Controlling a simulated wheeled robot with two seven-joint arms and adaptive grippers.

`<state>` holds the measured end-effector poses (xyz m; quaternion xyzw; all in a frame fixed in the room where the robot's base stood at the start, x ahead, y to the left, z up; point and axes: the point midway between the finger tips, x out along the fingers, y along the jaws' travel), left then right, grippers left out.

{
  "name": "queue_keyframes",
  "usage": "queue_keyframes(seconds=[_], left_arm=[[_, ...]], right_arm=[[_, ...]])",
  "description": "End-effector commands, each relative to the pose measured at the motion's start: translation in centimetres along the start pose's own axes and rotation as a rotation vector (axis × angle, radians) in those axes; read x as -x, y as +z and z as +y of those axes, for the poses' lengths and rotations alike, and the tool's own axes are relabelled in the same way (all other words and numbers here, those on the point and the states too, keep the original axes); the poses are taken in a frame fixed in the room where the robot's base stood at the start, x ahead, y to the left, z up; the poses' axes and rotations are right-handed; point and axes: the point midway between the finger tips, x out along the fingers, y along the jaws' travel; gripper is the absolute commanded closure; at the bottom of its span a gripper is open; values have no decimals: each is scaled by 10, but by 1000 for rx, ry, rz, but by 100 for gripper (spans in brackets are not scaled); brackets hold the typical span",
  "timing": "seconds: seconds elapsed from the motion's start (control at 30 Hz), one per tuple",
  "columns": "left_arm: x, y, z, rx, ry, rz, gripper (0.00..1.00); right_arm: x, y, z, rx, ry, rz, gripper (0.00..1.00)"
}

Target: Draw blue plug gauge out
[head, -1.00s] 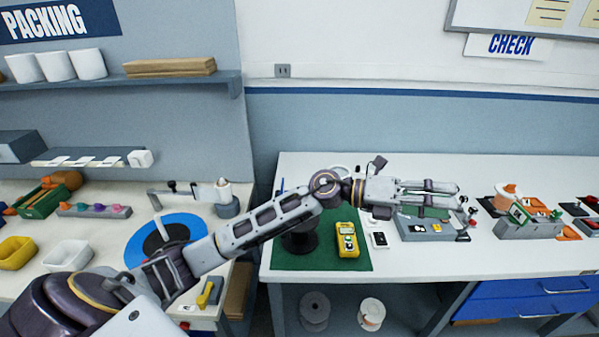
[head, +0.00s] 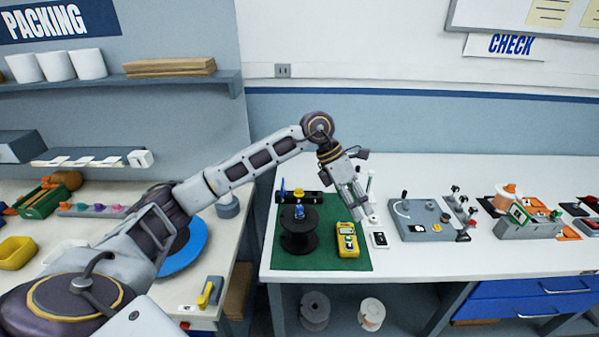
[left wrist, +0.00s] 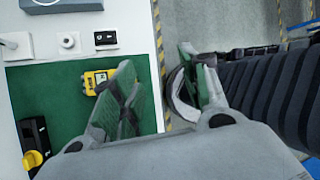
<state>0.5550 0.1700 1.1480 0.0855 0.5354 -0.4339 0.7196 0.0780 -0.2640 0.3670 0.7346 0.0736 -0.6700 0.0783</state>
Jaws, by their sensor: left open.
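A blue piece (head: 299,211), which looks like the blue plug gauge, stands in the top centre of a black spool (head: 299,238) on the green mat (head: 345,262). My left gripper (head: 362,208) points down beside the yellow meter (head: 346,238), to the right of the spool and apart from it. In the left wrist view its fingers (left wrist: 160,90) are spread, with nothing between them. The spool is not seen there; a black rack (left wrist: 34,135) with a yellow knob (left wrist: 32,160) shows at the left edge. My right gripper is out of view.
The rack (head: 313,197) with an upright blue piece (head: 282,188) stands behind the spool. A grey fixture (head: 425,225) and small white items stand right of the mat. The table's front edge is close to the mat. The bench between mat and wall is clear.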

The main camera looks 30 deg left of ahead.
Motion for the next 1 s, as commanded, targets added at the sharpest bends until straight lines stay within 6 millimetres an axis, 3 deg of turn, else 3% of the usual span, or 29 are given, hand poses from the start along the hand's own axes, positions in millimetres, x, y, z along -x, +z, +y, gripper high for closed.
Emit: queue_keyframes(seconds=[0.3,0.5,0.67,1.0], left_arm=[[71,-51,65,72,258,256,55],[110,-76,87,132,364,370,55],[122,-84,92,153,393,405,55],[123,-85,92,154,394,407,55]], right_arm=[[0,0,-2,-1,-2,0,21],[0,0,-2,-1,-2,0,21],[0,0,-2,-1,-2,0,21],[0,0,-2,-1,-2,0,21]])
